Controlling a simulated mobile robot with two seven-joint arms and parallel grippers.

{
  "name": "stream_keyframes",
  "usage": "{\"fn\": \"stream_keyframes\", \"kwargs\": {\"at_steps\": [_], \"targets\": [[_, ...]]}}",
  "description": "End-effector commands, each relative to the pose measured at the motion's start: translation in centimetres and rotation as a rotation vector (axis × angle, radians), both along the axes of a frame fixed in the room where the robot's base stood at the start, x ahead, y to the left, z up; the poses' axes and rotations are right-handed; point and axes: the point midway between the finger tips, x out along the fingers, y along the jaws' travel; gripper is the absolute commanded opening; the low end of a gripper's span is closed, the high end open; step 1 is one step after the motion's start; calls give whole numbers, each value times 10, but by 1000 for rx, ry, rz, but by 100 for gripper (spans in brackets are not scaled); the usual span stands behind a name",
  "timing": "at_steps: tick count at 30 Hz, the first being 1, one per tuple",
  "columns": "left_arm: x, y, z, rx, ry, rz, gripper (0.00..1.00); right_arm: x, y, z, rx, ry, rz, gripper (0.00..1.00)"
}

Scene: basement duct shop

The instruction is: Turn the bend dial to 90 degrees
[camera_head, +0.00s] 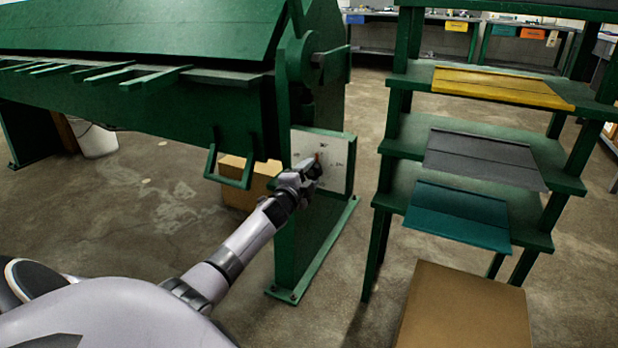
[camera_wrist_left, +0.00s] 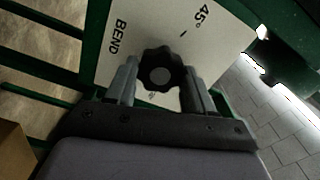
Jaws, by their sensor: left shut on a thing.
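The bend dial is a black lobed knob (camera_wrist_left: 160,75) on a white plate. The plate (camera_head: 340,162) is fixed to the end post of a green bending machine; it shows in the left wrist view (camera_wrist_left: 225,45) with "BEND" and "45°" printed on it. My left gripper (camera_head: 309,172) is at the plate, with its fingers on both sides of the knob and shut on it. A small orange mark shows just above the gripper in the head view. The gripper hides part of the scale, and I cannot read the dial's setting. My right gripper is not in view.
The green bending machine (camera_head: 130,95) fills the upper left, with a handle loop (camera_head: 232,182) left of the plate. A green shelf rack (camera_head: 400,145) with yellow, grey and teal sheets stands at the right. A cardboard box (camera_head: 465,310) is below it.

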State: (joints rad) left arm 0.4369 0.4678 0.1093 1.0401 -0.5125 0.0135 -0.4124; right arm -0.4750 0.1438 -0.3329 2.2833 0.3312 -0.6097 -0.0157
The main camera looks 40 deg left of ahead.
Motion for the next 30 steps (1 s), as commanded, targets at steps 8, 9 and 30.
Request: {"fn": "stream_keyframes", "kwargs": {"at_steps": [8,9,30], "targets": [[-1,0,-2,168,56,1,22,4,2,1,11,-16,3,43],[-1,0,-2,186,61,0,22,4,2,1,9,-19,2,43],[-1,0,-1,266,88,0,22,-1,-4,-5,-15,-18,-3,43]]}}
